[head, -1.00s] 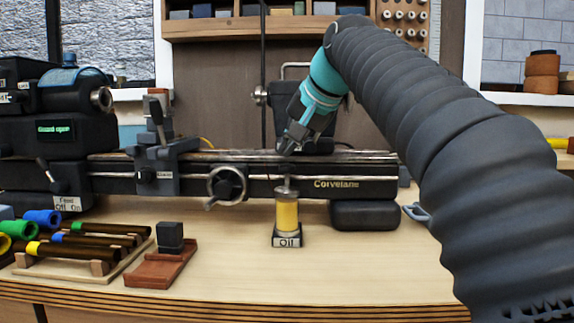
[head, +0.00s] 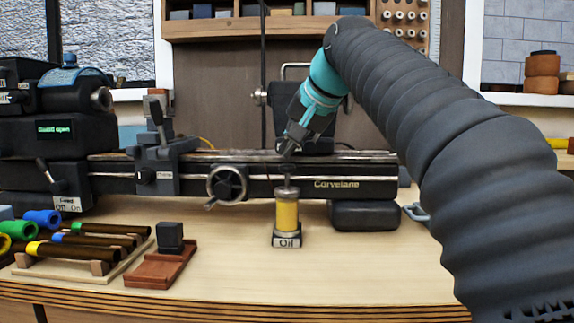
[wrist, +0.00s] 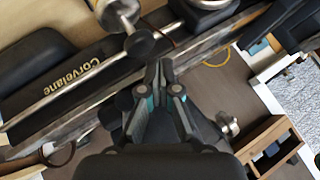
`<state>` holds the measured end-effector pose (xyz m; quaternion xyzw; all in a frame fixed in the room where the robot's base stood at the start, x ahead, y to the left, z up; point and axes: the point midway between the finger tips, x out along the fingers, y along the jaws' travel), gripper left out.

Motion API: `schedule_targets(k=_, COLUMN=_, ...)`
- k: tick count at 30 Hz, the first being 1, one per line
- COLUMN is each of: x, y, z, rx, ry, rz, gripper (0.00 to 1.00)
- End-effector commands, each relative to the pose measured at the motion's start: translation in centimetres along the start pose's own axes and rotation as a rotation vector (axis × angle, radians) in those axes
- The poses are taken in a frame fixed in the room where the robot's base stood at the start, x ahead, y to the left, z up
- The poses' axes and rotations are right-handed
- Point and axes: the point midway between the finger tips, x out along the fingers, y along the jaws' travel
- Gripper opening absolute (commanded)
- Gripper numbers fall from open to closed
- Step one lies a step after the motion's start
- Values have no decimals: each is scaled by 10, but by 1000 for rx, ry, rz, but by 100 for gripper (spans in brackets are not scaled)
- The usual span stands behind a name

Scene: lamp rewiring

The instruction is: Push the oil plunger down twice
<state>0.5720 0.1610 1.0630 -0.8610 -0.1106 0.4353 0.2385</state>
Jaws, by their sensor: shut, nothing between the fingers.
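The oil can (head: 286,214) is a yellow cylinder with a metal top, standing upright on the bench behind its "Oil" label. Its plunger (head: 287,186) sticks up from the top. My gripper (head: 287,151) is shut and empty, tilted down from the upper right, with its fingertips a little above the plunger and apart from it. In the wrist view, the fingertips of my gripper (wrist: 160,70) are together, close to the dark round plunger knob (wrist: 138,45).
The "Corvelane" lathe bed (head: 350,185) runs right behind the can, with a handwheel (head: 227,184) to the left. A wooden block holder (head: 160,268) and a rack of coloured-ended tubes (head: 75,268) lie at the left. The bench front is clear.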

Motion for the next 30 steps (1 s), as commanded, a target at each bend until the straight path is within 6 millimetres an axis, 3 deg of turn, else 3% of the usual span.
schedule_targets(k=30, x=8, y=6, z=6, rx=0, ry=0, rz=0, gripper=0)
